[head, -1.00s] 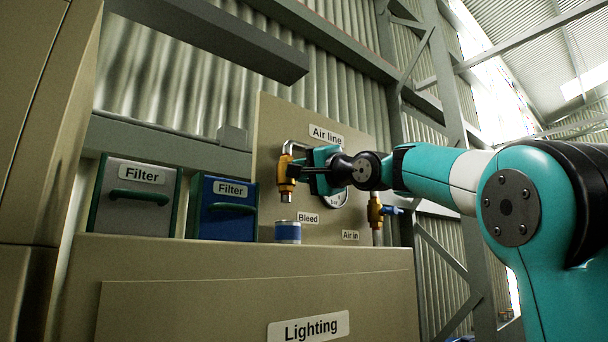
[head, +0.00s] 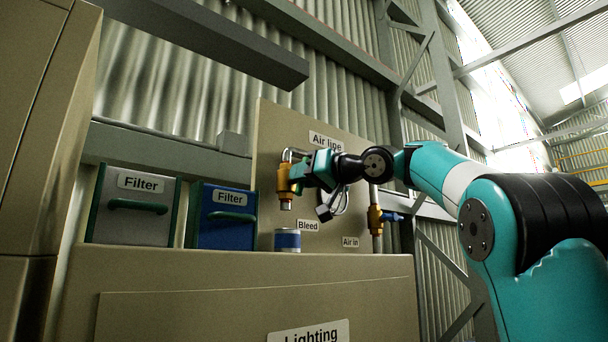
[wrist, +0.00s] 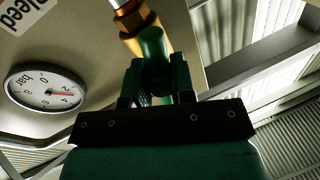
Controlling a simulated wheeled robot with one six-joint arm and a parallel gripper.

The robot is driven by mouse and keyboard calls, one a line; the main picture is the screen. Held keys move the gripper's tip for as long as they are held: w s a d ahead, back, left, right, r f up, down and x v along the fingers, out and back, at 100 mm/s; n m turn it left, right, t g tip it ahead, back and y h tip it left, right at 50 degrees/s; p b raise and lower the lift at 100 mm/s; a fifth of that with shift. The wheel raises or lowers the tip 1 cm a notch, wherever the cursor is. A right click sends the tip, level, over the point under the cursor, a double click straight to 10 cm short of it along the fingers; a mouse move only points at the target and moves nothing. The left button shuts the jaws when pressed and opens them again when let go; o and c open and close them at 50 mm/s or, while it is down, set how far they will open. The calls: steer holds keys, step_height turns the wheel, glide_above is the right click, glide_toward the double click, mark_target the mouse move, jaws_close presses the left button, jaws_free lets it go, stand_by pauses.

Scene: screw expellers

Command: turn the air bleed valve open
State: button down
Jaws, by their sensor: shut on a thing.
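The air bleed valve (head: 284,187) is a brass body on a pipe at the left of the "Air line" panel, above the "Bleed" label. Its brass body also shows at the top of the wrist view (wrist: 132,20). My gripper (head: 298,175) is at the valve's right side, and its fingers also show in the wrist view (wrist: 157,78). They are shut on the valve's green handle (wrist: 152,43), which stands out between them. In the head view the gripper hides the handle. In the wrist view the handle's exact angle to the pipe is hard to tell.
A brass valve with a blue handle (head: 376,217) sits at the "Air in" label. A blue-banded can (head: 288,240) stands below the bleed valve. A pressure gauge (wrist: 45,88) is beside my gripper. Two filter boxes (head: 133,205) (head: 222,217) stand to the left.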

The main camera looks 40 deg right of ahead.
steer(key=shift+n+g, duration=0.4)
steer(key=shift+n, duration=0.9)
steer(key=c, duration=1)
jaws_free()
